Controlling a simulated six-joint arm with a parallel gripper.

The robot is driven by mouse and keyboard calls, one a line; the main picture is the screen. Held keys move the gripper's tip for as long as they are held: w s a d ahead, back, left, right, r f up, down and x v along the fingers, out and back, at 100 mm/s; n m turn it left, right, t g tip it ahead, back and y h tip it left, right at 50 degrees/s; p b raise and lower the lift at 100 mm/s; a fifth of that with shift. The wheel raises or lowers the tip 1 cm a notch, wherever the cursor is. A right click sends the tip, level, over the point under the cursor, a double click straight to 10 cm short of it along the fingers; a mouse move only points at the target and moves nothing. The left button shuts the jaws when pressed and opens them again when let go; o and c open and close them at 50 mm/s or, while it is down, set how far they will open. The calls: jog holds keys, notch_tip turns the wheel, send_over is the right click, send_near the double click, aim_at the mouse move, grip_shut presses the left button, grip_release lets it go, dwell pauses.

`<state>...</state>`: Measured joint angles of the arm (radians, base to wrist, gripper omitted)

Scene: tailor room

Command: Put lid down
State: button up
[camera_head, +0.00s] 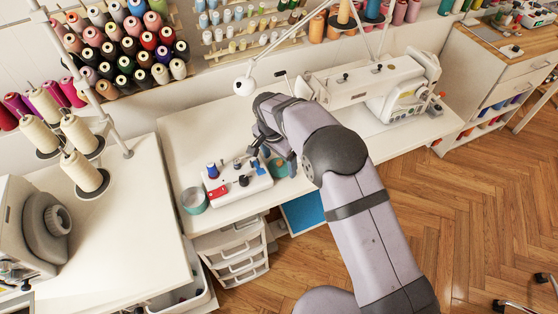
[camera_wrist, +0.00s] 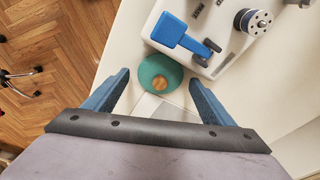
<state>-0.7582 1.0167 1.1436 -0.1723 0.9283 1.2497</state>
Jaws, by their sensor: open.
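My gripper (camera_head: 272,153) is open above the white table, just behind the right part of a white box-like device (camera_head: 238,184). In the wrist view its two blue fingers (camera_wrist: 160,82) are apart with nothing held between them. A teal piece (camera_head: 278,168) also shows by my gripper in the head view. I cannot tell for certain which thing is the lid.
A sewing machine (camera_head: 375,80) stands to the right at the back. A white drawer unit (camera_head: 238,250) is below the table. Bare table (camera_head: 190,135) lies behind the device.

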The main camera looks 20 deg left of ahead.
aim_at(276, 170)
notch_tip(276, 170, up, 12)
jog(key=s+b, duration=0.1)
jog(key=shift+s+a+f+b, duration=0.15)
jog(key=shift+s+a+b, duration=0.15)
jog(key=shift+a+b, duration=0.05)
jog(key=shift+d, duration=0.1)
jog(key=s+d+r+n+g, duration=0.1)
jog(key=s+d+n, duration=0.15)
jog(key=d, duration=1.95)
jog(key=s+d+f+n, duration=0.2)
jog(key=s+d+f, duration=0.2)
jog(key=s+d, duration=1)
jog(key=s, duration=0.2)
jog(key=shift+s+d+g+y, duration=0.15)
jog(key=shift+s+g+y, duration=0.15)
jog(key=shift+s+y, duration=0.1)
jog(key=shift+f, duration=0.1)
